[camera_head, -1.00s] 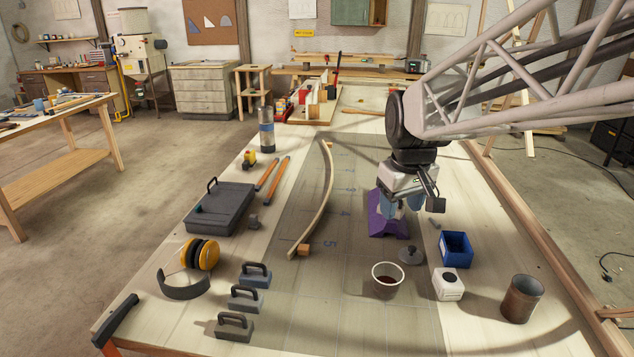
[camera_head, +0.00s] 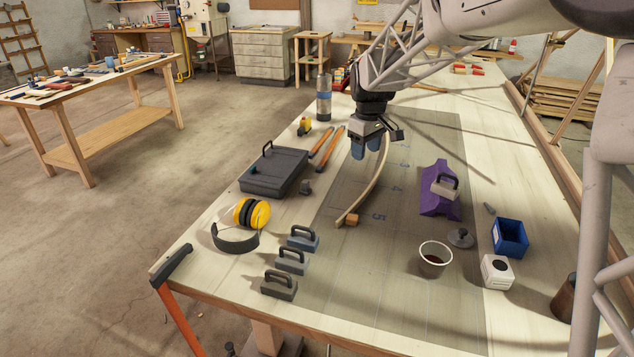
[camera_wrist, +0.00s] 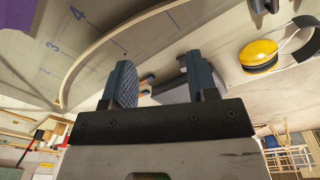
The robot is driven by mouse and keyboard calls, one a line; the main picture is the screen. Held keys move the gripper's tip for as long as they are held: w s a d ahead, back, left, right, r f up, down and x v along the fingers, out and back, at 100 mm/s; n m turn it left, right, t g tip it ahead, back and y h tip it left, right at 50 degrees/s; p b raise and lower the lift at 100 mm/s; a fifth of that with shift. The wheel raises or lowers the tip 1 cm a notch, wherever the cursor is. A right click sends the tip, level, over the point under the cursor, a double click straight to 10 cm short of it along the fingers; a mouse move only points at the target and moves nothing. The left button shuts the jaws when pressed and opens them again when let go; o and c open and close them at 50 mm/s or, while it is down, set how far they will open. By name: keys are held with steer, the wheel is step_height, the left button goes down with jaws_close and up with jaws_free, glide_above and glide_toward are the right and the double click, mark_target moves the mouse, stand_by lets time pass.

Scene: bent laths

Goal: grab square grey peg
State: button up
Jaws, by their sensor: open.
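A small grey block (camera_head: 305,187), which looks like the square peg, stands on the table by the right front corner of the dark case. A second small grey piece (camera_head: 489,208) lies at the right, beside the blue bin; its exact shape is too small to tell. My gripper (camera_head: 365,148) is open and empty, above the table near the far part of the bent lath (camera_head: 372,187). It is to the right of the grey block and farther back, apart from it. In the wrist view my gripper (camera_wrist: 160,85) shows both blue fingers spread; I cannot make out the peg there.
The dark case (camera_head: 273,170), orange-handled tools (camera_head: 327,148) and yellow earmuffs (camera_head: 252,213) surround the grey block. Several handled blocks (camera_head: 291,260) line the front left. A purple stand (camera_head: 437,203), cup (camera_head: 434,259) and blue bin (camera_head: 510,238) are right.

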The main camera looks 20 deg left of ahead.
steer(key=w+a+f+n, duration=0.1)
steer(key=w+a+f, duration=0.2)
steer(key=a, duration=0.3)
steer(key=w+a+f+n, duration=0.2)
steer(key=w+a+f, duration=0.15)
steer(key=a, duration=0.25)
steer(key=n, duration=0.2)
glide_above(305, 181)
steer(key=shift+g, duration=0.4)
step_height(305, 181, down, 6)
steer(key=shift+a+f, duration=0.15)
steer(key=shift+f, duration=1.3)
steer(key=shift+d+f, duration=0.2)
steer(key=shift+f, duration=2.4)
steer(key=shift+c, duration=0.3)
jaws_close()
